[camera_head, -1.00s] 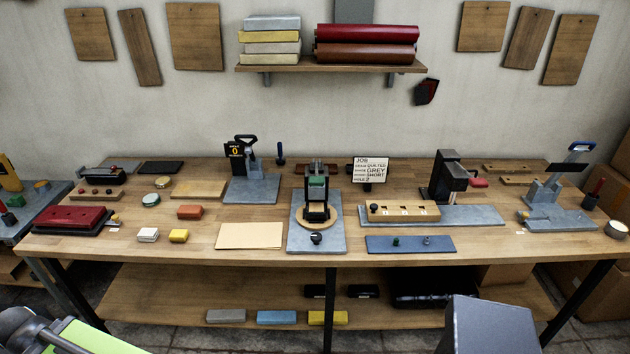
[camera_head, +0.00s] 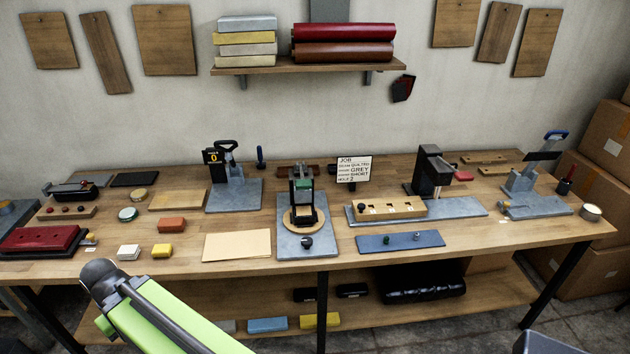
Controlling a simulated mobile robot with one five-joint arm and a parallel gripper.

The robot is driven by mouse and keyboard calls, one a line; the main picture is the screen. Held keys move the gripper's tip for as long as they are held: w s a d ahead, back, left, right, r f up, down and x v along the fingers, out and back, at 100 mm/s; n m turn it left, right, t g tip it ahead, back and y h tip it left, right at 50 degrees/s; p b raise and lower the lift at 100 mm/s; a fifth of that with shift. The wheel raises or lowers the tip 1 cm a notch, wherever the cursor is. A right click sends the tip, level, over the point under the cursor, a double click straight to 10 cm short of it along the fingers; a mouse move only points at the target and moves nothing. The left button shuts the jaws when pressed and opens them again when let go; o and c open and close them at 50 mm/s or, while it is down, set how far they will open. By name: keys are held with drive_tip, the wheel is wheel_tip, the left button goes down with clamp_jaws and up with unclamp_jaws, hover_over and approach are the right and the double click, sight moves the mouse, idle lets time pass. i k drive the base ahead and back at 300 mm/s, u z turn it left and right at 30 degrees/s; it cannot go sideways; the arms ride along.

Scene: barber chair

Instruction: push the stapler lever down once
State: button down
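Two lever devices could be the stapler, and I cannot tell which from here. One (camera_head: 233,195) stands on a grey plate at the back left of the bench, with a dark looped lever raised and a black sign showing 0. The other (camera_head: 527,183) stands on a grey plate at the right end, with a blue-tipped lever slanting up. My green arm link with a dark joint shows at lower left, in front of the bench. My gripper is not in view. Nothing of mine touches either device.
The wooden bench (camera_head: 180,240) is crowded. A black upright press with a round wooden base (camera_head: 288,217) stands in the middle. A job card (camera_head: 353,169), a wooden block with slots (camera_head: 390,207) and a black press (camera_head: 430,172) are to its right. A red pad (camera_head: 40,239) lies far left.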

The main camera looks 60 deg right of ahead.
sight(301, 184)
drive_tip(key=z, duration=0.15)
drive_tip(key=i, duration=1)
drive_tip(key=u, duration=0.1)
